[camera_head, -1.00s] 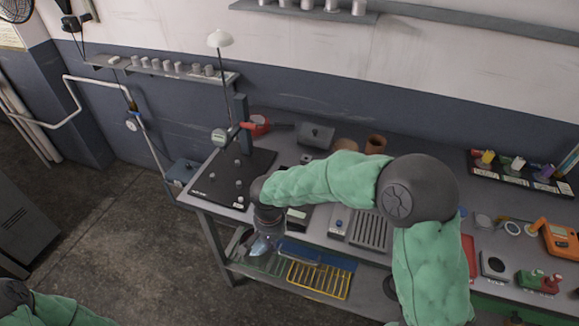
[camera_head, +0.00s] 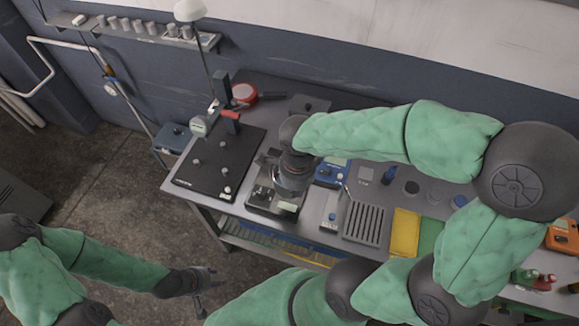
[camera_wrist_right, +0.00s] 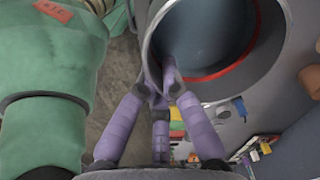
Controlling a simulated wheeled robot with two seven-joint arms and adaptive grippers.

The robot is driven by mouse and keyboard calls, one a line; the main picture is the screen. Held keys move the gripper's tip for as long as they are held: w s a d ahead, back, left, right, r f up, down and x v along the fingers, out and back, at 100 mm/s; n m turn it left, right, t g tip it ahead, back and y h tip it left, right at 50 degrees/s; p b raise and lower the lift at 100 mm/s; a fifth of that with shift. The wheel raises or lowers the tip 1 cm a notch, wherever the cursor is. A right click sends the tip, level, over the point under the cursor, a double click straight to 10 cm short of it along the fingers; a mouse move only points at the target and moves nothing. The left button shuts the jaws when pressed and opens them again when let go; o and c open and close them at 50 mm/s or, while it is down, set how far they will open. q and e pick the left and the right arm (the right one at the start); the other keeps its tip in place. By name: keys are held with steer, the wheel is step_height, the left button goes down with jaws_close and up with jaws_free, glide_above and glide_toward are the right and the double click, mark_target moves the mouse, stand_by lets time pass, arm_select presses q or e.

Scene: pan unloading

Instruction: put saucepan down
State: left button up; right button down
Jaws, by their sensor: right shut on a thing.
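A grey, open, round vessel, the saucepan (camera_wrist_right: 207,38), fills the upper middle of the right wrist view, with a red band along its lower curve. My right gripper (camera_wrist_right: 165,85) is shut on its near wall with purple fingers. In the head view my right gripper (camera_head: 293,178) points down over the bench, above a flat device (camera_head: 273,200) beside the black board; the saucepan is mostly hidden there, and I cannot tell whether it touches the device. My left gripper (camera_head: 205,287) appears open and empty, low over the floor in front of the bench.
The black board (camera_head: 205,178) with small cylinders and a stand is left of the right gripper. A red round thing (camera_head: 243,93) with a dark handle lies behind. A blue meter (camera_head: 330,175), slatted grey tray (camera_head: 363,222) and yellow block (camera_head: 405,232) crowd the right.

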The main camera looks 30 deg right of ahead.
steer(key=w+d+f, duration=0.1)
steer(key=w, duration=0.1)
steer(key=w+d+f, duration=0.1)
steer(key=w, duration=0.1)
steer(key=w+d+f, duration=0.1)
steer(key=w, duration=0.1)
steer(key=shift+w, duration=0.1)
steer(key=w+f, duration=0.1)
steer(key=w+d+f, duration=0.1)
steer(key=w+f, duration=0.1)
steer(key=w+d+f+b, duration=0.1)
steer(key=f, duration=0.1)
steer(key=shift+w+f, duration=0.15)
steer(key=shift+f, duration=0.05)
steer(key=shift+w+d+f, duration=0.1)
steer(key=shift+w+f, duration=0.15)
steer(key=shift+f, duration=0.35)
steer(key=shift+w+f, duration=0.1)
steer(key=shift+f, duration=1.25)
